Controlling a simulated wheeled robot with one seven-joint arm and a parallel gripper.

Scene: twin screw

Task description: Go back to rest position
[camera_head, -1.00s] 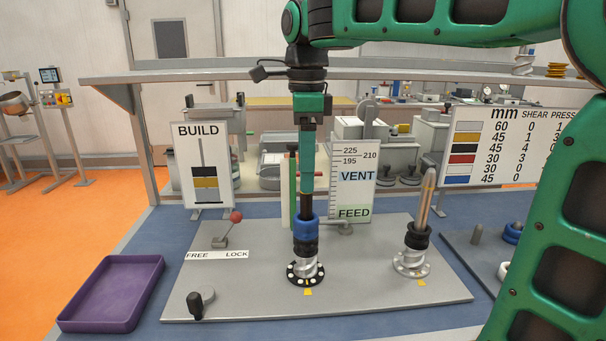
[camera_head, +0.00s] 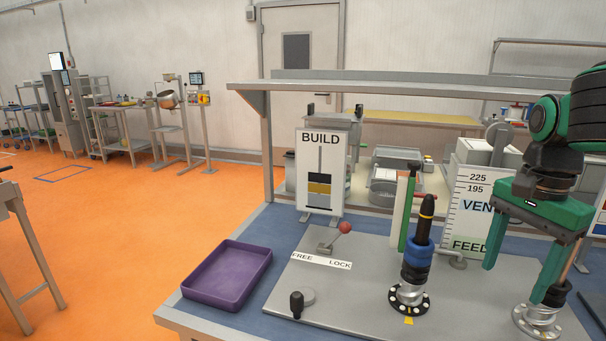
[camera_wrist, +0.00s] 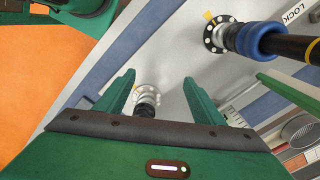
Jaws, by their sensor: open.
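My gripper (camera_head: 514,283) is open and empty at the right of the head view, to the right of the left screw stack. Its spread green fingers also show in the wrist view (camera_wrist: 158,80). The left screw stack stands upright on a spotted round flange (camera_head: 409,300), with a blue ring (camera_head: 417,252) and a black shaft (camera_head: 425,222) with a yellow band above it. The stack shows at the top right of the wrist view too (camera_wrist: 262,40). The right screw (camera_head: 537,319) is partly hidden by my gripper; a bronze tip rises behind the fingers.
A purple tray (camera_head: 228,276) lies at the bench's left end. The BUILD sign (camera_head: 320,170), red-knobbed lever (camera_head: 345,228), black-knobbed handle (camera_head: 297,304) and VENT/FEED gauge board (camera_head: 478,208) stand around the grey plate. Orange floor (camera_head: 110,220) is open at left.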

